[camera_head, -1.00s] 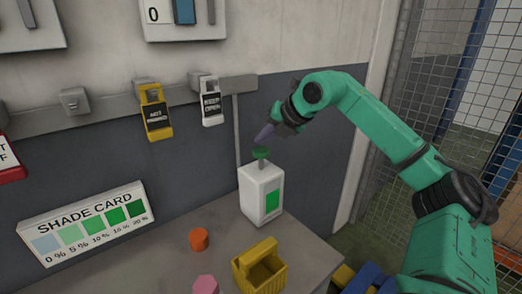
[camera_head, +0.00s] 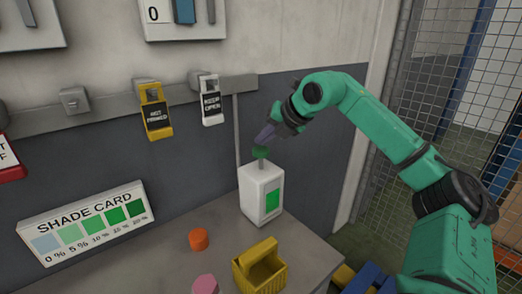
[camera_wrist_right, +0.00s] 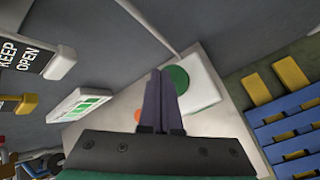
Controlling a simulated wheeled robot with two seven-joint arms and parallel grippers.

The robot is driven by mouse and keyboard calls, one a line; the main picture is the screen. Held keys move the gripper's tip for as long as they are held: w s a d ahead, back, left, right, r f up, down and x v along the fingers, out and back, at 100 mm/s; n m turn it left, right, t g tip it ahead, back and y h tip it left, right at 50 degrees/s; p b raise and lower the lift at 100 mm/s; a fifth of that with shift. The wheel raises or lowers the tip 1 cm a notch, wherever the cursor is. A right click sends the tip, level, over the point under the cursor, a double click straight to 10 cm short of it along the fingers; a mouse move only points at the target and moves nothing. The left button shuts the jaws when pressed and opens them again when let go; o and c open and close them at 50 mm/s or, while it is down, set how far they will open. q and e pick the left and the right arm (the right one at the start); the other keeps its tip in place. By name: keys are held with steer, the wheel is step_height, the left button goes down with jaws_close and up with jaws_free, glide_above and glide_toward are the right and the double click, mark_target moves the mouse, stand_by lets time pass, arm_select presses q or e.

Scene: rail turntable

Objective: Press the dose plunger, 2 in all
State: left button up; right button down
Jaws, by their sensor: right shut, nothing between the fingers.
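The dose bottle (camera_head: 255,205) is a white block with a green window, standing upright on the counter. Its green plunger head (camera_head: 259,152) sits on a short grey stem above the top. My right gripper (camera_head: 264,136) is shut and empty, its purple fingers just above the plunger head and partly overlapping it. I cannot tell whether they touch. In the right wrist view the shut fingers (camera_wrist_right: 160,100) point toward the green plunger head (camera_wrist_right: 180,78), with the white bottle top (camera_wrist_right: 205,92) beneath it. My left gripper is not in view.
A shade card (camera_head: 85,222) leans at the wall. An orange piece (camera_head: 198,239), a pink piece (camera_head: 205,284) and a yellow basket (camera_head: 244,272) stand on the counter (camera_head: 225,225) before the bottle. Yellow (camera_head: 155,110) and white (camera_head: 211,100) tags hang behind. Wire mesh (camera_head: 425,80) is at right.

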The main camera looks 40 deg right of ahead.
mark_target(262, 151)
steer(key=shift+f, duration=0.3)
steer(key=shift+s+f+b, duration=0.1)
steer(key=shift+f+b, duration=1.25)
steer(key=shift+f, duration=0.1)
stand_by(0.9)
steer(key=shift+r+p, duration=1.85)
step_height(262, 151, up, 5)
steer(key=p, duration=0.4)
steer(key=shift+p, duration=0.4)
